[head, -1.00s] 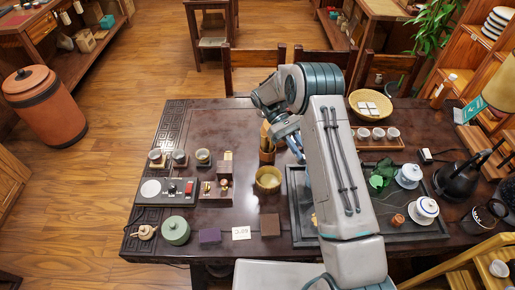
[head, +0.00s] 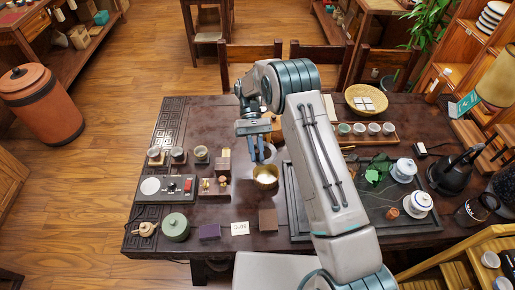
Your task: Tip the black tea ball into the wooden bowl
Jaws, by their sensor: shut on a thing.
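My gripper (head: 256,154) points down over the table, just behind the wooden bowl. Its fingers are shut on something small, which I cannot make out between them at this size. The likely wooden bowl (head: 266,178), round and yellowish-brown, stands upright on the table just in front of the fingertips. A dark round shape behind the fingers is mostly hidden by them. I cannot pick out the black tea ball with certainty. Small wooden stands (head: 208,194) with little round pieces on them are left of the bowl.
A black tea tray (head: 300,226) lies to the right, partly behind my arm. A scale (head: 165,189), a green lidded pot (head: 176,227), a purple block (head: 210,232), a white card (head: 240,229) and a brown block (head: 268,222) are left and in front. A kettle (head: 452,177) stands far right.

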